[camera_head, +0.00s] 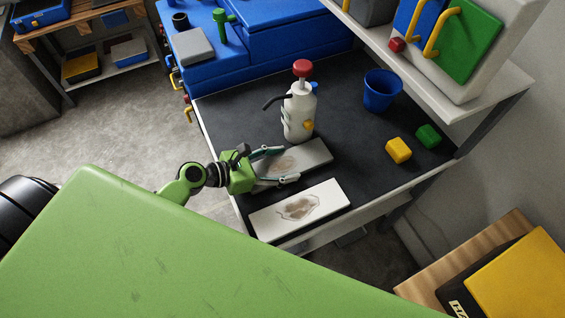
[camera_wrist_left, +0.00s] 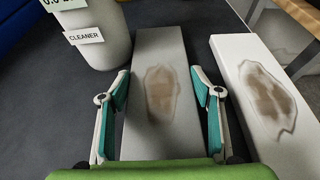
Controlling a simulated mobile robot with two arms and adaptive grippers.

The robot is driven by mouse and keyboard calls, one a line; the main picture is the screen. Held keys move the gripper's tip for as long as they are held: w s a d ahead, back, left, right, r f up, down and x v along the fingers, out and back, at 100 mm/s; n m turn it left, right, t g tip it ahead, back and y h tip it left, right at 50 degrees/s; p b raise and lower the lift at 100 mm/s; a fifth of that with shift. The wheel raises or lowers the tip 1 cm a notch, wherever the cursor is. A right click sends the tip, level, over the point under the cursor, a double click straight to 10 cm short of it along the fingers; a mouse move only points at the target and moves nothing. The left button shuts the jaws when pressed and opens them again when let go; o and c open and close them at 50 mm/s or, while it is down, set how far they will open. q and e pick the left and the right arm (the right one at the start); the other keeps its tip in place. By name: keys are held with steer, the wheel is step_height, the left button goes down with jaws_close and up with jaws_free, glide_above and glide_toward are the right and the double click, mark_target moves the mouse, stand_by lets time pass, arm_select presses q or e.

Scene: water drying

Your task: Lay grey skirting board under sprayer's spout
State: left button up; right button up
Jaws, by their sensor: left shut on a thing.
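The grey skirting board (camera_head: 318,152) with a brown stain lies on or just above the dark table top, beside the sprayer's base. My left gripper (camera_head: 279,165) is shut on the board, one finger along each long side; in the left wrist view the board (camera_wrist_left: 160,45) runs between the fingertips (camera_wrist_left: 164,84). The sprayer (camera_head: 299,113) is a white bottle with a red knob and a dark spout (camera_head: 275,100) pointing left; it stands upright behind the board. The bottle's lower part (camera_wrist_left: 98,40) shows in the left wrist view. My right gripper is not in view.
A white board (camera_head: 325,192) with a brown stain lies at the table's front edge, beside the grey one. A blue cup (camera_head: 382,90), a yellow block (camera_head: 398,150) and a green block (camera_head: 428,136) stand to the right. The table (camera_head: 235,110) is clear left of the sprayer.

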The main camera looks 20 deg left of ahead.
arm_select(q)
steer(key=shift+f, duration=0.15)
steer(key=o, duration=1.3)
